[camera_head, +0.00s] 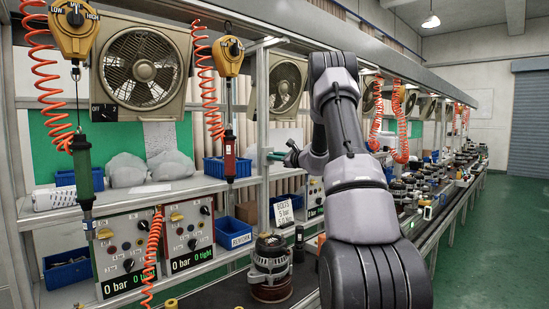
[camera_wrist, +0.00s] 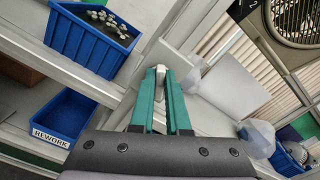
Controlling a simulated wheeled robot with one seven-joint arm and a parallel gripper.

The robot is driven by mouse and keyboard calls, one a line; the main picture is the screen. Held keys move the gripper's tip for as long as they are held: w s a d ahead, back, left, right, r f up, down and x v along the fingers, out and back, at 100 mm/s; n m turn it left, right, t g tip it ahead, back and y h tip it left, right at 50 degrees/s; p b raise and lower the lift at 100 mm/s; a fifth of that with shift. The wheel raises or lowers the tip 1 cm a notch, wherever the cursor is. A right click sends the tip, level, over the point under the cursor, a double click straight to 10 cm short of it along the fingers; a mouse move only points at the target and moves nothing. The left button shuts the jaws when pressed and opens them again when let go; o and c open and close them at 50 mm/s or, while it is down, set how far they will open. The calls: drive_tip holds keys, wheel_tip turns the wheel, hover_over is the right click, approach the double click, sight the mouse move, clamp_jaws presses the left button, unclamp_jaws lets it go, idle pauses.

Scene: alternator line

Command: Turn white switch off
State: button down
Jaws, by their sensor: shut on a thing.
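My gripper (camera_wrist: 161,80) has two teal fingers, shut on a small white piece that looks like the white switch (camera_wrist: 160,71). The switch stands out at the grey metal frame, and its base is mostly hidden by the fingers. In the head view my gripper (camera_head: 268,156) is at the grey upright post (camera_head: 263,130) between two stations. The switch cannot be made out there, and I cannot read its on or off position.
A blue bin with small parts (camera_wrist: 93,38) and a blue REWORK bin (camera_wrist: 62,118) lie left of the fingers. A fan (camera_head: 142,66), a hanging red tool (camera_head: 229,157) and an alternator (camera_head: 270,262) are near my arm. The green floor (camera_head: 505,215) at right is clear.

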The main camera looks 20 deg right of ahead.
drive_tip(key=c, duration=0.9)
unclamp_jaws()
drive_tip(key=v, duration=1)
drive_tip(key=shift+s, duration=0.4)
drive_tip(key=shift+d, duration=0.2)
